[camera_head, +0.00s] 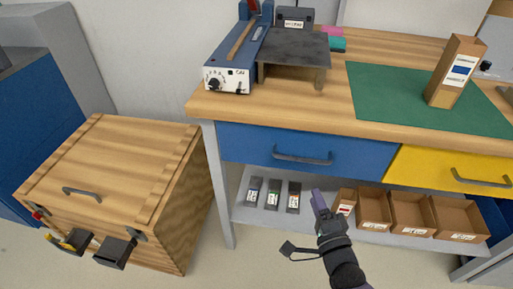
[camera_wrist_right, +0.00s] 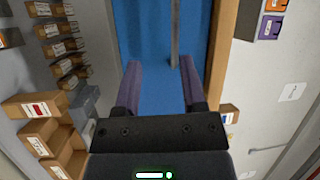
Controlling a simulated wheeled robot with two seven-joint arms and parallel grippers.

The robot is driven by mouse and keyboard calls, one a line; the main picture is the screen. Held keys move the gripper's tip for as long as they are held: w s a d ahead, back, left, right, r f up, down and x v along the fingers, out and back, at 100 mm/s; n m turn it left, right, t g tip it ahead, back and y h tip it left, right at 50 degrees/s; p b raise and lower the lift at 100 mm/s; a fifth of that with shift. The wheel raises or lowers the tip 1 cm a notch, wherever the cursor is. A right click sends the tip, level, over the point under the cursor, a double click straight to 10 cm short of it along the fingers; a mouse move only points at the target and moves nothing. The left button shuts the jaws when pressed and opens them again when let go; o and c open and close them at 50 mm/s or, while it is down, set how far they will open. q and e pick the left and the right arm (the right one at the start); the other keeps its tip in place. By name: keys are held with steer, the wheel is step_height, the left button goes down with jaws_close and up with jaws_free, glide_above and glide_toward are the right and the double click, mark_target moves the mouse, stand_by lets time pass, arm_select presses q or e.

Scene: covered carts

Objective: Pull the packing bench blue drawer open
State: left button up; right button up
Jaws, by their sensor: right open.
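The packing bench (camera_head: 300,105) has a blue drawer (camera_head: 250,143) under its wooden top at the left, with a dark bar handle (camera_head: 303,157). The drawer looks shut. My right gripper (camera_head: 318,198) is in front of and below the handle in the head view, apart from it. In the right wrist view, the open purple fingers of the gripper (camera_wrist_right: 162,82) point at the blue drawer face (camera_wrist_right: 146,35). The grey handle bar (camera_wrist_right: 175,32) stands beyond the fingertips, a little right of the middle between them, with nothing held. My left gripper is not in view.
A yellow drawer (camera_head: 430,168) is to the right. The lower shelf (camera_head: 249,216) holds several cardboard bins (camera_head: 410,212) and dark packets (camera_head: 272,193). A wooden crate (camera_head: 115,170) stands left of the bench. A blue sealing machine (camera_head: 230,80) and green mat (camera_head: 400,100) are on top.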

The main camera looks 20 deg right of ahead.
mark_target(302, 159)
steer(key=shift+m+t, duration=0.3)
steer(key=shift+t, duration=0.1)
steer(key=b+x, duration=0.1)
steer(key=x, duration=0.2)
steer(key=b+x, duration=0.1)
steer(key=x, duration=0.3)
steer(key=r+b+x, duration=0.1)
steer(key=x, duration=0.2)
steer(key=shift+r, duration=0.1)
steer(key=shift+w+h, duration=0.3)
steer(key=shift+r, duration=0.15)
steer(key=c, duration=0.7)
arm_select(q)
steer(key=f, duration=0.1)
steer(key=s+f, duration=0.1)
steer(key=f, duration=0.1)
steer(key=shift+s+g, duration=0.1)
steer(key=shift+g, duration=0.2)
arm_select(e)
jaws_close()
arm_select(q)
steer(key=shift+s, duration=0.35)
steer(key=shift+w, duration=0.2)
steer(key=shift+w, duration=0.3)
